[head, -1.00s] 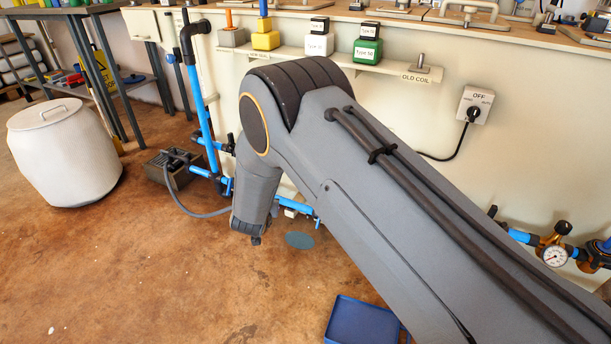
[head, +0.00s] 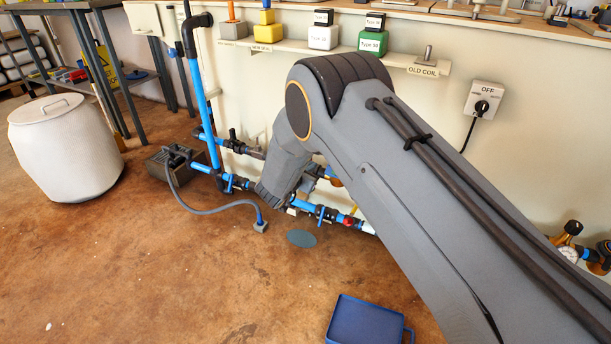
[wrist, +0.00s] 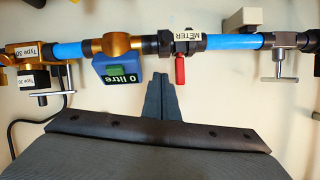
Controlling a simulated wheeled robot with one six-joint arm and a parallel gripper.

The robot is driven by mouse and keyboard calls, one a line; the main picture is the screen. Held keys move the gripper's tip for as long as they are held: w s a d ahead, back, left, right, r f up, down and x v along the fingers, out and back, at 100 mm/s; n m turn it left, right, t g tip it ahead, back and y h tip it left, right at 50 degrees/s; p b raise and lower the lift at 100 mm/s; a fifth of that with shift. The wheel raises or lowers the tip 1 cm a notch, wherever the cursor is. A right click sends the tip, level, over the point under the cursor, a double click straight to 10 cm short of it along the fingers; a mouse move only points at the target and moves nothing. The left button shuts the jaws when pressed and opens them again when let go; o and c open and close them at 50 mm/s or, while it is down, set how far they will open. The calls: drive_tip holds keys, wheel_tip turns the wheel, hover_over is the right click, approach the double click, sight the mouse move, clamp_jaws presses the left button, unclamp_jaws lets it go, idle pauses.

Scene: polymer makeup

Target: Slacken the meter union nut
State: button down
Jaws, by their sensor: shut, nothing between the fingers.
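In the wrist view, a horizontal blue pipe run crosses the top. A brass meter body (wrist: 122,44) sits in it, with a blue and green display (wrist: 121,77) reading 0 litre. To its right is a black union nut (wrist: 151,44), then a black valve (wrist: 188,41) labelled METER with a red handle (wrist: 180,70). My gripper (wrist: 158,76) is shut and empty. Its fingertips appear just below the black nut, between the display and the red handle; I cannot tell the gap in depth. In the head view my arm hides the fingers and the meter.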

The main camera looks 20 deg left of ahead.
drive_tip(key=f, duration=0.1)
drive_tip(key=f+b, duration=0.1)
drive_tip(key=f, duration=0.1)
drive_tip(key=shift+s+a+f, duration=0.15)
drive_tip(key=shift+a+f, duration=0.05)
drive_tip(key=shift+a, duration=0.2)
drive_tip(key=shift+f, duration=0.25)
drive_tip(key=shift+s+a+f, duration=0.1)
drive_tip(key=shift+s+f, duration=0.15)
drive_tip(key=shift+f, duration=0.6)
